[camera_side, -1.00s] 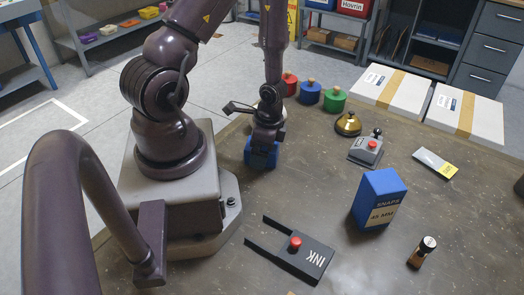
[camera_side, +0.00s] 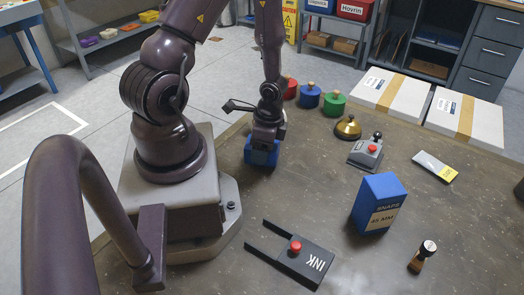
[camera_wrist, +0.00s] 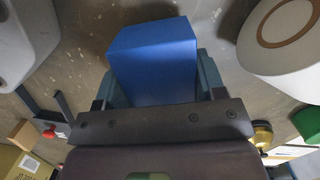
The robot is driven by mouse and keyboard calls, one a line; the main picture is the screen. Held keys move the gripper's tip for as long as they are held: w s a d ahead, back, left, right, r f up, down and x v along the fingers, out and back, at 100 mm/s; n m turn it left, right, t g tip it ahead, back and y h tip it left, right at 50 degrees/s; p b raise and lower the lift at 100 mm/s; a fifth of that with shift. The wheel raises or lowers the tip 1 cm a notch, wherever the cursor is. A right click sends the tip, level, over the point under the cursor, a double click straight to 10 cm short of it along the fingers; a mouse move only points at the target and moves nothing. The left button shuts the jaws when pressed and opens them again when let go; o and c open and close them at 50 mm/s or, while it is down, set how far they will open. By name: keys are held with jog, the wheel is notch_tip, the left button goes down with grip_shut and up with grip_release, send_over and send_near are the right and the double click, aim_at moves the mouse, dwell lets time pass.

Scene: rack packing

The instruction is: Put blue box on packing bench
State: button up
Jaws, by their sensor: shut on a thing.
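A plain blue box (camera_side: 261,154) is between the fingers of my gripper (camera_side: 264,147), close to my base at the left of the brown bench top (camera_side: 310,195). In the wrist view the blue box (camera_wrist: 155,65) fills the space between the fingers, with a finger along each side. My gripper (camera_wrist: 155,85) is shut on it. The box is upright and low over the bench; I cannot tell whether its underside touches. A taller blue box marked SNAPS 45 MM (camera_side: 380,204) stands apart on the bench at the right.
A brass bell (camera_side: 348,127), a grey device with a red button (camera_side: 365,155) and red, blue and green (camera_side: 333,103) knobbed weights stand behind. White cartons (camera_side: 466,117) are at the back right. Mid-bench is clear.

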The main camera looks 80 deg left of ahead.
notch_tip(320, 180, up, 8)
jog(key=shift+r, duration=0.1)
jog(key=shift+s+r+n, duration=0.2)
jog(key=shift+n, duration=0.2)
jog(key=w+n, duration=0.1)
jog(key=w+r+n, duration=0.1)
jog(key=w, duration=0.1)
jog(key=w+r+n, duration=0.1)
jog(key=shift+w+a+r+h, duration=0.1)
jog(key=shift+w+a+h, duration=0.1)
jog(key=shift+a+h, duration=0.2)
jog(key=w+d+r, duration=0.2)
jog(key=w+d, duration=0.4)
jog(key=d, duration=0.1)
jog(key=w+d+r, duration=0.3)
jog(key=w+d, duration=0.3)
jog(key=d, duration=0.1)
jog(key=shift+w+d+r+n, duration=0.15)
jog(key=shift+w+r+n, duration=0.1)
jog(key=shift+w+n, duration=0.05)
